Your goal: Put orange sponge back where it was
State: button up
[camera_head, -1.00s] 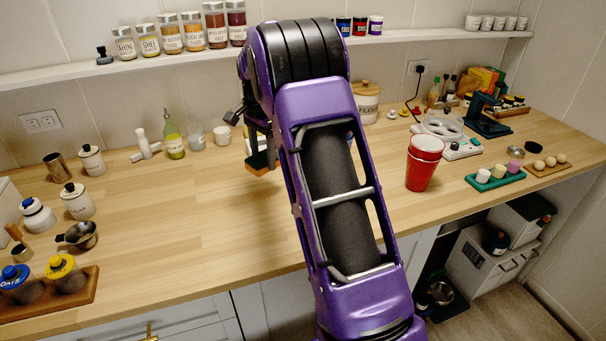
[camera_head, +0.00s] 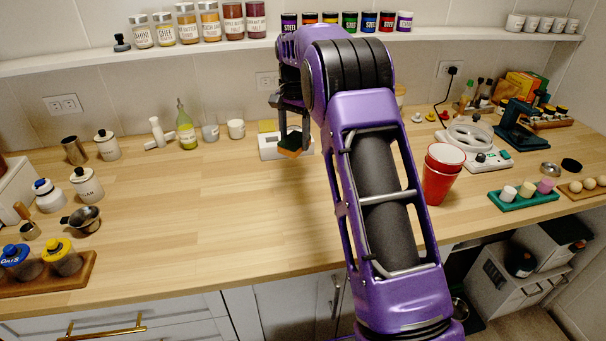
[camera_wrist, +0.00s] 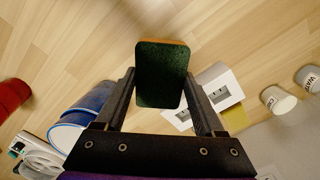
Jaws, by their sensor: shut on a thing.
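The orange sponge (camera_head: 291,148) has a dark green scouring face and is held in my gripper (camera_head: 292,138). In the wrist view the sponge (camera_wrist: 162,76) sits between both fingers, green face to the camera, orange along its top edge. A white holder (camera_head: 269,153) with slots stands on the counter behind it, and a yellow sponge (camera_head: 267,126) shows at its back. In the head view the orange sponge overlaps the holder's right part. In the wrist view the slotted holder (camera_wrist: 228,87) lies right of the sponge, partly hidden by the right finger. The sponge appears above the counter.
White cups (camera_head: 236,129) and a green-yellow bottle (camera_head: 186,130) stand left of the holder. Red cups (camera_head: 441,175) stand to the right. A blue cylinder (camera_wrist: 91,105) shows beside my left finger in the wrist view. The counter's front middle is clear.

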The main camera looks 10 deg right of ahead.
aim_at(295, 177)
notch_tip(295, 177, down, 10)
jog(key=shift+r, duration=0.15)
dwell(0.3)
jog(key=shift+f+b, duration=0.2)
jog(key=shift+b, duration=0.15)
jog(key=o, duration=1.2)
jog(key=shift+r, duration=0.1)
notch_tip(295, 177, up, 12)
jog(key=shift+r+p, duration=0.1)
jog(key=shift+p, duration=0.45)
